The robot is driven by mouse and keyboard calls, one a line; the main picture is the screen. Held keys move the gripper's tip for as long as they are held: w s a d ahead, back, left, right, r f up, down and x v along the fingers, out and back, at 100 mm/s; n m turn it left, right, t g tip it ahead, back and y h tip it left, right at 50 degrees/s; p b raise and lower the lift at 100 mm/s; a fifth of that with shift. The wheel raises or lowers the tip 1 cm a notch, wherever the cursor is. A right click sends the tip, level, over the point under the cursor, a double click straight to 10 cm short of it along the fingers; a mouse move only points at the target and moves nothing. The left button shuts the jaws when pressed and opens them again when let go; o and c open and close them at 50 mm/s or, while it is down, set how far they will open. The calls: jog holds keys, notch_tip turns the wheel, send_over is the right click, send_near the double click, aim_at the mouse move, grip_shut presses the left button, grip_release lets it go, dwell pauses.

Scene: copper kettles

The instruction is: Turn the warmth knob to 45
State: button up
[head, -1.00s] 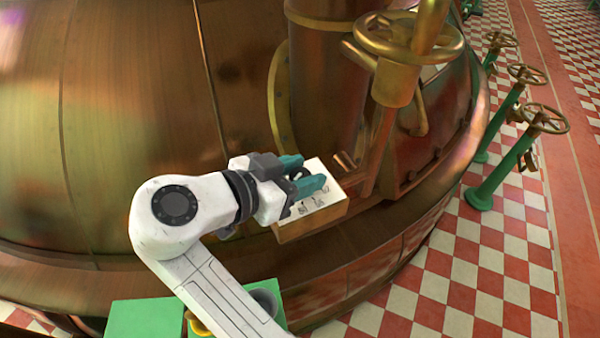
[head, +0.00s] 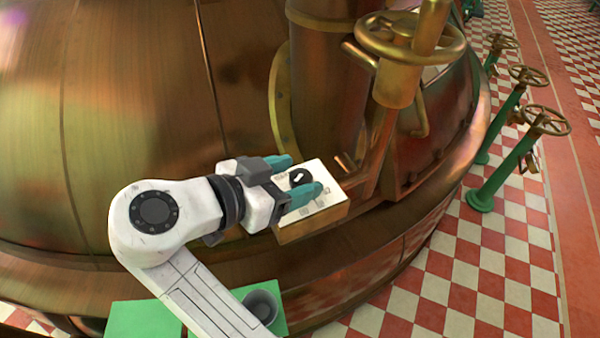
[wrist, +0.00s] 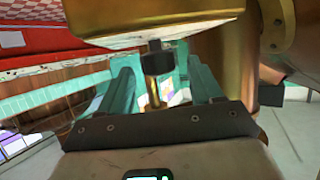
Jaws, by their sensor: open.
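The warmth knob appears to be the small black knob (head: 299,177) with a pale mark on top, on the white face of a box-shaped panel (head: 325,206). I cannot read its setting. My gripper (head: 306,173) is open, its two teal fingers reaching over the panel's left part, one on each side of the knob in the head view. In the wrist view a black knob (wrist: 158,59) with a brass stem-like part below it shows between the spread fingers (wrist: 163,85), near the box (wrist: 160,25). A gap shows on both sides, so the fingers do not grip it.
A brass handwheel (head: 409,37) and its pipe stand close to the right of the panel. The big copper kettle (head: 130,110) fills the left. Green valve posts (head: 500,175) stand on the chequered floor. A grey cup (head: 262,304) sits on a green surface below my arm.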

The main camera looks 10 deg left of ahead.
jog(key=v, duration=0.8)
jog(key=shift+s+a, duration=0.25)
jog(key=shift+r, duration=0.1)
